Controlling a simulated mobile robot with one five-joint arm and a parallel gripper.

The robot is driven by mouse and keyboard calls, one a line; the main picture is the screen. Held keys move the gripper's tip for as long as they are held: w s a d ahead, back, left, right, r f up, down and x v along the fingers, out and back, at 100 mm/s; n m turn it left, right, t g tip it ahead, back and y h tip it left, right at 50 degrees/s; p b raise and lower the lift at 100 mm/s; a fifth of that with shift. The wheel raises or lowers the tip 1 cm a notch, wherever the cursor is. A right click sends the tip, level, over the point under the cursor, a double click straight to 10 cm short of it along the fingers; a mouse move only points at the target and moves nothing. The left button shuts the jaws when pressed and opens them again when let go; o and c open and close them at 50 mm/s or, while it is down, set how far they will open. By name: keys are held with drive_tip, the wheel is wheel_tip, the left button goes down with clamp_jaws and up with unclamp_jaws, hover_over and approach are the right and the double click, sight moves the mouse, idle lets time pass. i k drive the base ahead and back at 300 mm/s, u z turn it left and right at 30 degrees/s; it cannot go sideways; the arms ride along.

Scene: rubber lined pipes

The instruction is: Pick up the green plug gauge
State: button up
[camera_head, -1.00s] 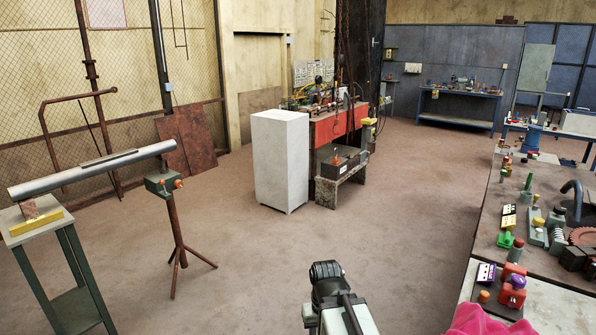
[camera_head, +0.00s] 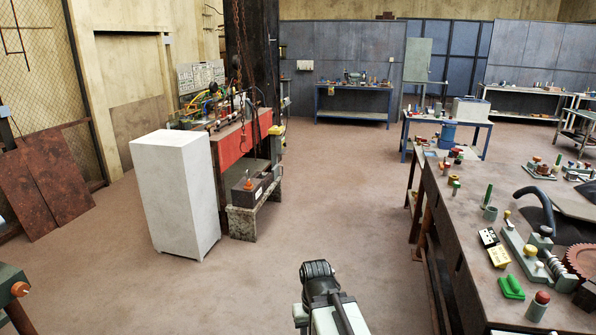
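A slim green upright cylinder (camera_head: 488,195) stands at the left side of the long workbench at right, by a small grey cup-like piece (camera_head: 490,213). A bright green low piece (camera_head: 511,287) lies nearer on the same bench. I cannot tell for certain which of them is the plug gauge. My arm shows at the bottom centre, with its dark end (camera_head: 318,272) over open floor, well left of the bench and apart from both green things. Its fingers cannot be made out.
The workbench (camera_head: 465,230) holds several small parts, including a red-topped cylinder (camera_head: 538,305) and yellow and black-and-white blocks. A white cabinet (camera_head: 175,195) stands at left beside a red machine bench (camera_head: 235,145). The brown floor between cabinet and workbench is clear.

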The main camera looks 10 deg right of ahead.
sight(456, 185)
drive_tip(key=z, duration=0.5)
drive_tip(key=i, duration=1.05)
drive_tip(key=z, duration=0.8)
drive_tip(key=k, duration=0.75)
drive_tip(key=z, duration=0.15)
drive_tip(key=i, duration=0.75)
drive_tip(key=u, duration=0.2)
drive_tip(key=k, duration=0.8)
drive_tip(key=z, duration=0.25)
drive_tip(key=i, duration=0.75)
drive_tip(key=u, duration=0.2)
